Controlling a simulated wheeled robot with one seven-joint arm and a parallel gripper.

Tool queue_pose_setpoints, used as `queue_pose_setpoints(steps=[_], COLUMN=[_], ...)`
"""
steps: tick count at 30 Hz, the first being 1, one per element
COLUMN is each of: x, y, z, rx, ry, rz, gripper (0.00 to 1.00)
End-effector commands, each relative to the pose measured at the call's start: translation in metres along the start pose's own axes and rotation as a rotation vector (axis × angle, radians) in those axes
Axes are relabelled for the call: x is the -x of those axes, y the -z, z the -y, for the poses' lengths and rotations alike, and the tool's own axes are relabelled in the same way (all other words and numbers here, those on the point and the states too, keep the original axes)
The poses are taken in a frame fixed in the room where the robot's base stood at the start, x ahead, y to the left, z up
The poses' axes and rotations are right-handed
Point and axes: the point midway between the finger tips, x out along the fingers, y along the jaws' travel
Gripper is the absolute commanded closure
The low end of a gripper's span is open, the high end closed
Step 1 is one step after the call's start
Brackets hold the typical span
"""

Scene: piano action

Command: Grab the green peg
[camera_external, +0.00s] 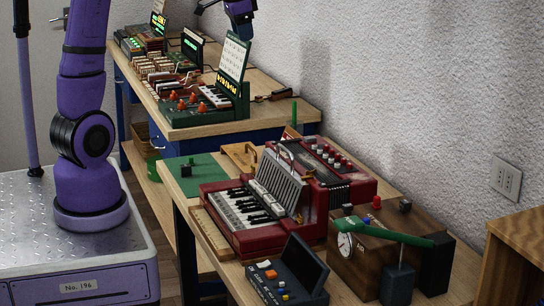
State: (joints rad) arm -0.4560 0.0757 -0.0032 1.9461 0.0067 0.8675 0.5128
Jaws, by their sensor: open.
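A thin green upright peg (294,113) stands near the wall, behind the red accordion and by the right end of the far table; its foot is hard to see. A small green piece (191,160) also shows on the green mat (205,180) on the near table, beside a dark block. I cannot tell for certain which one is the green peg. My gripper (240,32) is at the top of the view, partly cut off by the frame, above the far table's synthesizer panel. It is open and away from both green pieces.
The far table (190,133) holds a green keyboard unit (212,105) with orange knobs and an upright panel. On the near table stand a red keyboard instrument (245,215), a red accordion (330,165), a dark console (287,280) and a brown box (365,265) with a green arm.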

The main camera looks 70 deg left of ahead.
Motion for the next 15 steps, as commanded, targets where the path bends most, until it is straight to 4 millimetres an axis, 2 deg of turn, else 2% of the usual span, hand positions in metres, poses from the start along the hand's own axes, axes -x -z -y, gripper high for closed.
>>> queue_pose_setpoints(steps=[1, 7, 11, 15], x=[-0.017, -0.076, -0.118, -0.168], y=[0.005, 0.016, 0.013, 0.002], z=[0.02, 0.09, 0.137, 0.186], rx=[0.003, -0.013, -0.022, -0.03], ry=[-0.002, -0.011, -0.02, -0.034], rz=[0.017, 0.065, 0.092, 0.121], gripper=[0.51, 0.51, 0.51, 0.51])
